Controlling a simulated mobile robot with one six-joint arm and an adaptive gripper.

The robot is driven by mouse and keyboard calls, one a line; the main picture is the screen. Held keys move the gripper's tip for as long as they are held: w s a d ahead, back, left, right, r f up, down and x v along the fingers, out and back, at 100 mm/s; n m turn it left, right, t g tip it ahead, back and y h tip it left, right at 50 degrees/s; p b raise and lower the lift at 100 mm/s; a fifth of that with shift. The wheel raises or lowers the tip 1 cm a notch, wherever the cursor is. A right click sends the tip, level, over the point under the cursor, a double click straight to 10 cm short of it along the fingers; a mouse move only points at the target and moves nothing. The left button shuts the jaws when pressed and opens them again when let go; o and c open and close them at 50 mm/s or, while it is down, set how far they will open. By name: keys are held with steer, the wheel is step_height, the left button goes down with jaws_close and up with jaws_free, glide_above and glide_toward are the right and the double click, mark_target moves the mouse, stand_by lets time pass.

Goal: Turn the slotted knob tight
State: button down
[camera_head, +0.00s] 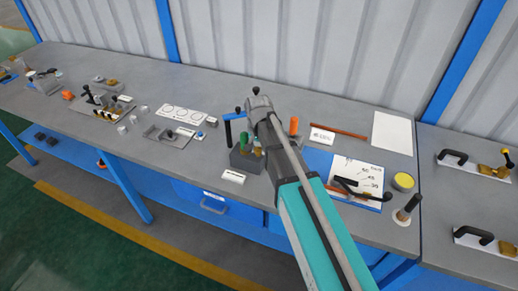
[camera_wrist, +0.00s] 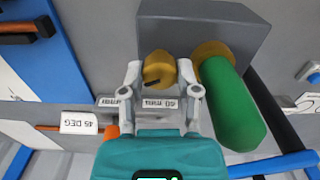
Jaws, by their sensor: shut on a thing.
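The slotted knob (camera_wrist: 158,68) is a short brass cylinder with a dark slot, on the front of a grey block (camera_wrist: 205,22) in the wrist view. My gripper (camera_wrist: 159,78) has one finger on each side of the knob and is shut on it. A green handle (camera_wrist: 233,105) with a brass collar sticks out of the same block, close to the right finger. In the head view the grey block (camera_head: 246,162) stands near the bench's front edge, left of my arm. My fingertips are not clear in that view.
A "45 DEG" label (camera_wrist: 79,123) lies to the left. A blue mat with a white sheet (camera_head: 350,170), a yellow round tin (camera_head: 403,182) and an orange handle (camera_head: 294,125) lie right of the block.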

steer(key=shift+w, duration=0.1)
steer(key=shift+c, duration=1.6)
jaws_free()
steer(key=shift+s, duration=0.2)
